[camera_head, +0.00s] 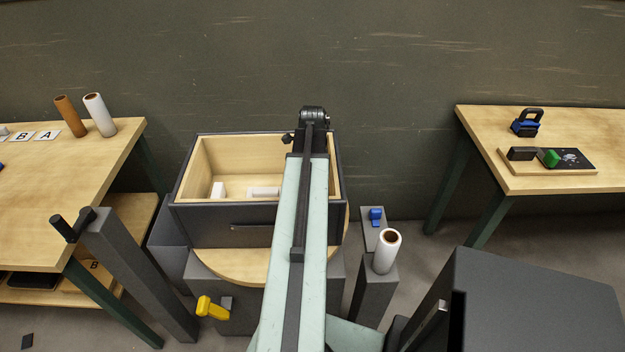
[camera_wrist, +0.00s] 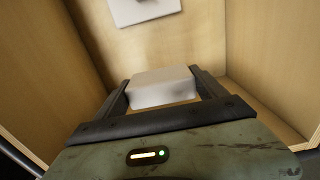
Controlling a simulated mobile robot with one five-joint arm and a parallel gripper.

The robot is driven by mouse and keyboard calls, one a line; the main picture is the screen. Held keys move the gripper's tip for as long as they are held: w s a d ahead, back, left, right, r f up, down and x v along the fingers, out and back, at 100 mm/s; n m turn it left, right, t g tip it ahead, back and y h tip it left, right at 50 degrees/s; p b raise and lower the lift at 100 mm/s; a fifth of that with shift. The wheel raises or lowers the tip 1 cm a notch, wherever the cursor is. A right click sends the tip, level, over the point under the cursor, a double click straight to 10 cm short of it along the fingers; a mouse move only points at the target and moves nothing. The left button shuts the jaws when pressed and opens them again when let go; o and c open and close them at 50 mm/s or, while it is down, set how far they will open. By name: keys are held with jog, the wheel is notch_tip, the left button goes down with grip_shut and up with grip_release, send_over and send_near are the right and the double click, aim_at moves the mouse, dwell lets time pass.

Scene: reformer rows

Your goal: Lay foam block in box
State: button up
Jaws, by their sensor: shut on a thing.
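The box (camera_head: 222,217) is a dark-sided, wood-lined open box on a round wooden top. My arm reaches over its right part and hides my gripper in the head view. In the wrist view my gripper (camera_wrist: 163,88) is shut on a white foam block (camera_wrist: 163,86), between pale wooden walls inside the box. Another white piece (camera_wrist: 142,8) lies beyond the held block. In the head view two white pieces show inside the box, one at the left (camera_head: 218,189) and one near the middle (camera_head: 263,191). I cannot tell which is held, nor whether the held block touches the floor.
A wooden table (camera_head: 40,185) with a brown roll (camera_head: 70,116), a white roll (camera_head: 100,114) and letter cards stands left. Another table (camera_head: 560,135) stands right. A grey post (camera_head: 370,300) bears a white roll (camera_head: 386,251). A yellow handle (camera_head: 211,308) juts out below the box.

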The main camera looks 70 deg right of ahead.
jog(key=shift+f+b, duration=2.55)
jog(key=shift+f, duration=0.35)
jog(key=o, duration=1.3)
jog(key=shift+c, duration=0.2)
jog(key=shift+r, duration=0.1)
notch_tip(320, 180, up, 8)
jog(key=p, duration=0.8)
